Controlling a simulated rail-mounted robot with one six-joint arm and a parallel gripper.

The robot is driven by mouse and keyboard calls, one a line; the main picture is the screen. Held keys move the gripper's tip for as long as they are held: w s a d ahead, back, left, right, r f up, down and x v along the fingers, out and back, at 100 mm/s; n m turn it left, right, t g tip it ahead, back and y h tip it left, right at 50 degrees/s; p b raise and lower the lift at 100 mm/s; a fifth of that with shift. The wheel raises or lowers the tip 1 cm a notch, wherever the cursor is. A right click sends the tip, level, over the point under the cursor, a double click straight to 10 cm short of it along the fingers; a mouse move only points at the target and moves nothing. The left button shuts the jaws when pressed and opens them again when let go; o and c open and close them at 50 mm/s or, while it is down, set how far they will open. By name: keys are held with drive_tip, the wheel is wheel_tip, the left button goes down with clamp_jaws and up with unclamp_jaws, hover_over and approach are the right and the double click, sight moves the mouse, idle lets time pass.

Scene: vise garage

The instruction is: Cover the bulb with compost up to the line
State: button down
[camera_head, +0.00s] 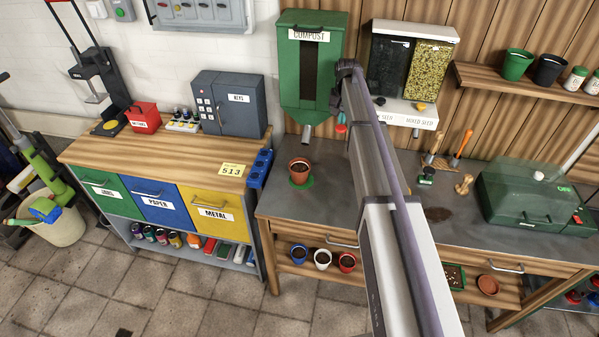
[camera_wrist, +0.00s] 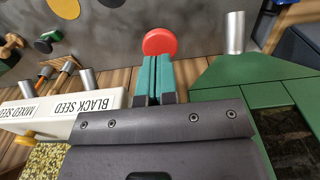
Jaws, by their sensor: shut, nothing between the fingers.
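The green compost dispenser (camera_head: 311,75) hangs on the wall, with a dark window and a metal spout (camera_head: 308,133) below. It also shows in the wrist view (camera_wrist: 228,70), with its spout (camera_wrist: 235,32). A terracotta pot (camera_head: 300,167) stands upright on a green disc on the bench under the spout. Its inside looks dark; I cannot make out the bulb or the line. My gripper (camera_head: 341,121) is at the dispenser's lower right. Its teal fingers (camera_wrist: 157,65) are shut and empty. A round red knob (camera_wrist: 159,41) is just beyond the fingertips; contact is unclear.
The seed dispenser (camera_head: 434,58) hangs to the right, close to my gripper. The grey bench (camera_head: 333,195) holds hand tools and a green lidded box (camera_head: 535,192). A sorting cabinet (camera_head: 170,150) stands to the left. The bench around the pot is mostly clear.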

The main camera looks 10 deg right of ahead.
idle(0.3)
wheel_tip(320, 180, up, 6)
drive_tip(key=p, duration=0.6)
drive_tip(key=s+a+f+n+b, duration=0.1)
drive_tip(key=s+a+f+b, duration=0.3)
drive_tip(key=s, duration=0.8)
drive_tip(key=s+a+f+n+b, duration=0.2)
drive_tip(key=s+a+f+b, duration=0.2)
drive_tip(key=s+f+b, duration=0.3)
drive_tip(key=s+a+f+n+b, duration=0.1)
drive_tip(key=s+a+f+b, duration=0.3)
drive_tip(key=s, duration=1.3)
wheel_tip(320, 180, down, 2)
drive_tip(key=shift+s+a+f+b, duration=0.1)
drive_tip(key=shift+s+a+b, duration=0.2)
drive_tip(key=shift+b, duration=0.8)
